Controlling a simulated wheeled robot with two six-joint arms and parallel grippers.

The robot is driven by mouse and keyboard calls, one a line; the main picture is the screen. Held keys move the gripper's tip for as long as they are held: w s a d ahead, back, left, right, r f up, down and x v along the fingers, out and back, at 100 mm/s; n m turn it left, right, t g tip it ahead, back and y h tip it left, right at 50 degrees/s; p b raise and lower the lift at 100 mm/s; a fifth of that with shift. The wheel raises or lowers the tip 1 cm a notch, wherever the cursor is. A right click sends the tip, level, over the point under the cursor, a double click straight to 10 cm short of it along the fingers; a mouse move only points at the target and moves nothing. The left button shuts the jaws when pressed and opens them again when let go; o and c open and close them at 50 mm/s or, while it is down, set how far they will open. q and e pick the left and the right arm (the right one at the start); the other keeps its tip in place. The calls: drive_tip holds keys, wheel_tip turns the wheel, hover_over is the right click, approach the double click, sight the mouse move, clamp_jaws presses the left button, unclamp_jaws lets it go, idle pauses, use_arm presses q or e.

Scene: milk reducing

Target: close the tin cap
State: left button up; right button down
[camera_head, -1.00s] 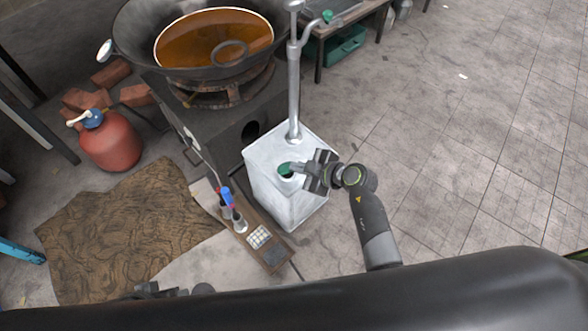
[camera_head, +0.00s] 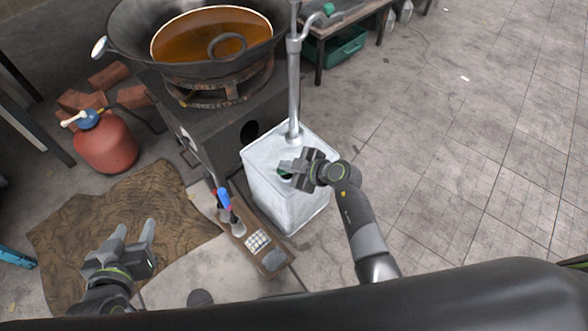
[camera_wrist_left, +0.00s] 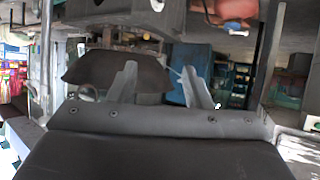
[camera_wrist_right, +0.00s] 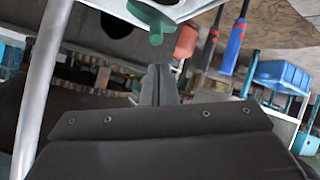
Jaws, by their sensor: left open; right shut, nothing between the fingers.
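The white square tin (camera_head: 285,207) stands upright on the floor in the middle of the head view. Its green cap (camera_head: 284,173) is at the left part of the tin's top, mostly hidden by my right gripper (camera_head: 288,166). In the right wrist view the green cap (camera_wrist_right: 154,20) is just beyond my shut, empty fingers (camera_wrist_right: 160,82). I cannot tell whether they touch it or whether the cap is seated. My left gripper (camera_head: 137,240) is open and empty over the brown mat, well left of the tin. Its spread fingers show in the left wrist view (camera_wrist_left: 160,90).
A metal pump pipe (camera_head: 294,90) rises from the tin's back corner. A wok of brown liquid (camera_head: 212,34) sits on a stove behind. A narrow board with tools (camera_head: 256,243) lies left of the tin. A red sprayer (camera_head: 107,147) stands left. The right floor is clear.

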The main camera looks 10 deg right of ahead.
drive_tip(key=shift+s+d+f+b, duration=0.2)
drive_tip(key=shift+d+f+b, duration=0.25)
drive_tip(key=shift+d+f, duration=0.3)
use_arm(q)
wheel_tip(320, 180, up, 7)
drive_tip(key=w+t+y, duration=0.1)
drive_tip(key=w+t, duration=0.2)
drive_tip(key=t, duration=0.2)
drive_tip(key=shift+a+r, duration=0.2)
drive_tip(key=shift+a, duration=0.15)
use_arm(e)
drive_tip(key=shift+d+r, duration=0.1)
drive_tip(key=shift+d, duration=0.05)
